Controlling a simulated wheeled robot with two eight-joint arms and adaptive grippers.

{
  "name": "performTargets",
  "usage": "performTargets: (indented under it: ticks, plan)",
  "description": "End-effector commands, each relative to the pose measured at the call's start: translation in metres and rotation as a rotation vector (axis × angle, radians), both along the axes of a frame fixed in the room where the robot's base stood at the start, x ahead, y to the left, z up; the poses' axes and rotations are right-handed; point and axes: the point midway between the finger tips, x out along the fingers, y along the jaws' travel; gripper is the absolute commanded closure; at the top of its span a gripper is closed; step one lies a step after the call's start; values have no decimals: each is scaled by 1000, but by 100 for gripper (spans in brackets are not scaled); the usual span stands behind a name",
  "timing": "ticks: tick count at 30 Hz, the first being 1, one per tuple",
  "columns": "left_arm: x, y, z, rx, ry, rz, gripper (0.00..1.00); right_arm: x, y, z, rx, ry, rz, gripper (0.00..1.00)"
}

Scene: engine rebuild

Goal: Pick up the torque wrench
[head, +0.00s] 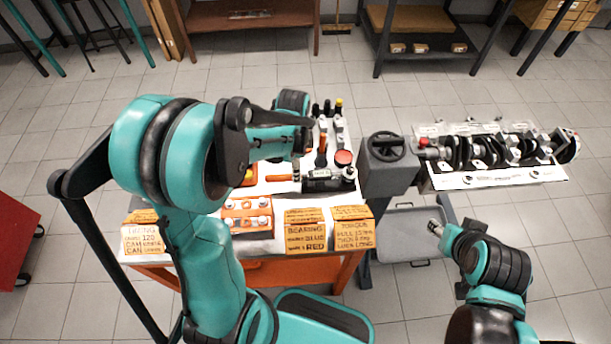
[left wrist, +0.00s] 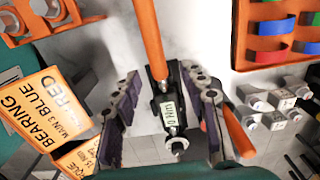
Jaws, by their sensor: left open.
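The torque wrench (left wrist: 152,40) has an orange handle and a dark body with a small pale display. It lies on the white top of the workbench. In the left wrist view my left gripper (left wrist: 160,78) is open, with one purple-padded finger on each side of the wrench's dark body. In the head view the wrench's orange handle (head: 279,178) points left, while my left gripper (head: 305,142) is over the bench and its fingers are hard to make out. My right gripper (head: 437,228) is low at the right, away from the bench; its jaws are too small to read.
Another orange-handled tool (left wrist: 237,130) lies close beside my gripper. Metal parts (left wrist: 278,104) and an orange tray (left wrist: 240,40) with coloured rings are beyond it. Written cards (head: 305,232) line the bench's front edge. An engine stand (head: 390,177) is at the right.

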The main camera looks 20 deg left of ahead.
Motion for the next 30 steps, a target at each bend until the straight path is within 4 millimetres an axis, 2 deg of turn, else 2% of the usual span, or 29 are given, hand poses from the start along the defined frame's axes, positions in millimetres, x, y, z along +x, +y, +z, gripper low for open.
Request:
performTargets:
  ticks: [7, 10, 15, 16, 20, 21, 30]
  plan:
    - [0, -4, -40, 0, -1, 0, 57, 0, 0, -20, 0, 0, 0, 58]
    - [0, -4, -46, 0, -1, 0, 57, 0, 0, -21, 0, 0, 0, 58]
    - [0, -4, -44, 0, -1, 1, 57, 0, 0, -19, 0, 0, 0, 58]
    - [0, -4, -44, 0, -1, 1, 62, 0, 0, -19, 0, 0, 0, 58]
    - [0, -4, -44, 0, -1, 1, 96, 0, 0, -19, 0, 0, 0, 58]
    - [0, -4, -44, 0, -1, 1, 100, 0, 0, -19, 0, 0, 0, 58]
    - [0, -4, -44, 0, -1, 1, 100, 0, 0, -19, 0, 0, 0, 58]
